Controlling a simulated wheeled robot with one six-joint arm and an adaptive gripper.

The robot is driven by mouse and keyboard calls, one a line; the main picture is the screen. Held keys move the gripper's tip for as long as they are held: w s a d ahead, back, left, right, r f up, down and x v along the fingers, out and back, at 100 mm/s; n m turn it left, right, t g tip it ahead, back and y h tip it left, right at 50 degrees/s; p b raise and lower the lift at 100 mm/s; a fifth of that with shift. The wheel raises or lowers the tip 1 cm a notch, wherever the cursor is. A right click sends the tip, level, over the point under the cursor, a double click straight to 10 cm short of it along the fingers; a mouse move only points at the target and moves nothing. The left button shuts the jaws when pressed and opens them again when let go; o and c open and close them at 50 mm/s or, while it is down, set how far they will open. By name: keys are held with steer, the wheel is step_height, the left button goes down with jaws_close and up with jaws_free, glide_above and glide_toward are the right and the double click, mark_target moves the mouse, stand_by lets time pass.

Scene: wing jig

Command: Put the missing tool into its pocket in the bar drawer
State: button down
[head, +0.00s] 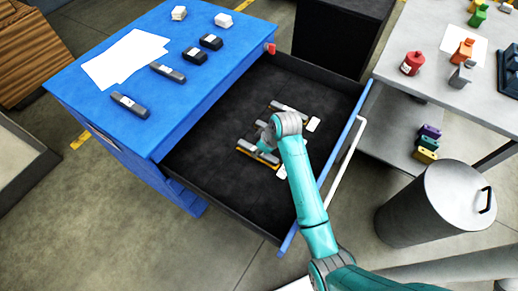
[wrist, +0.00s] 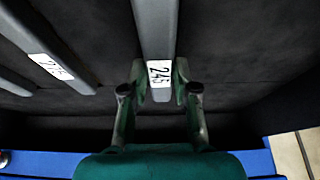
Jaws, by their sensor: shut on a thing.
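The open bar drawer (head: 210,150) has a dark lining and holds grey bars with yellow edging beside them. One bar (head: 287,110) lies toward the back, and others (head: 256,152) lie nearer the middle. My gripper (head: 266,142) is low over the drawer among the bars, partly hidden by my wrist. In the wrist view my gripper (wrist: 159,90) is shut on a grey bar (wrist: 155,30) with a white label reading 245, near its end. Another labelled grey bar (wrist: 62,62) lies to the left, apart from it. I cannot tell whether the held bar touches the drawer floor.
The blue cabinet top (head: 225,75) carries white papers (head: 125,58), grey bars (head: 130,106) and small dark and white blocks. A grey bin (head: 435,205) stands right of the drawer. A grey table (head: 440,95) with coloured pieces is at the right. The drawer's near-left floor is clear.

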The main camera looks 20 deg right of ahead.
steer(key=shift+f, duration=0.45)
stand_by(0.8)
steer(key=c, duration=0.8)
jaws_free()
steer(key=v, duration=1.2)
